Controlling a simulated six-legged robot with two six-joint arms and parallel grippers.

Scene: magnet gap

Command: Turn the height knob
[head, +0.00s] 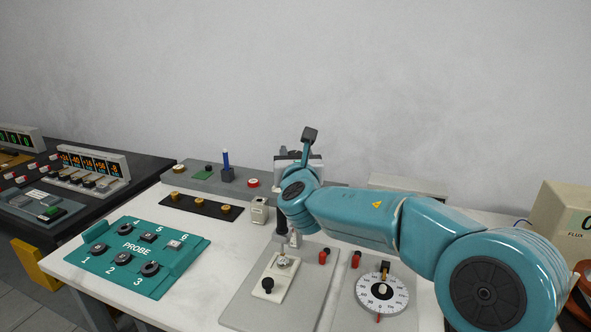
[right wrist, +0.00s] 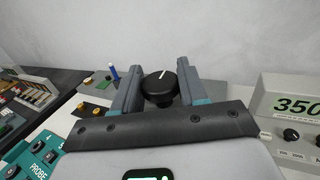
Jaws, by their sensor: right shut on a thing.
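The height knob, which I take to be the black round knob (right wrist: 158,88) with a white pointer line, stands upright in the right wrist view. My right gripper (right wrist: 157,76) has a grey jaw on each side of it and is shut on it. The pointer line leans slightly right of straight away from me. In the head view my right gripper (head: 292,157) is at the back of the bench, mostly behind my teal wrist. The knob cannot be made out there. My left gripper is in neither view.
A blue-handled lever (head: 226,163) stands left of the gripper. A teal PROBE panel (head: 132,258) lies at front left. A "350" display box (right wrist: 297,103) stands at right.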

